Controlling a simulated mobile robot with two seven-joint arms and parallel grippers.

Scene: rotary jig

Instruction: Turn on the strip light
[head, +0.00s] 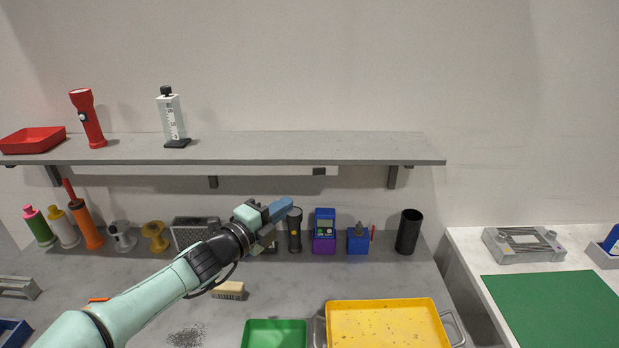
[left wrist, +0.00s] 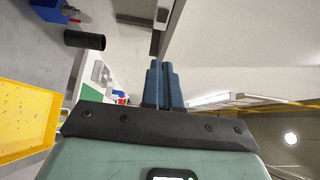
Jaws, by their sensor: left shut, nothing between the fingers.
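The strip light (head: 240,171) is a long pale bar under the grey wall shelf. A small dark block (head: 319,171), which looks like its switch, sits near its right end. I see no clear glow from the bar. My left gripper (head: 282,207) has blue fingers, shut and empty. In the head view it appears below and a little left of the dark block, apart from it. In the left wrist view the shut fingers (left wrist: 164,85) point up the picture toward the shelf's underside. My right gripper is not in view.
The shelf (head: 300,146) carries a red tray (head: 33,140), a red flashlight (head: 88,118) and a white bottle (head: 171,118). A shelf bracket (head: 393,177) hangs at right. Below stand a black flashlight (head: 294,230), a blue-purple meter (head: 324,232) and a black cup (head: 408,231).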

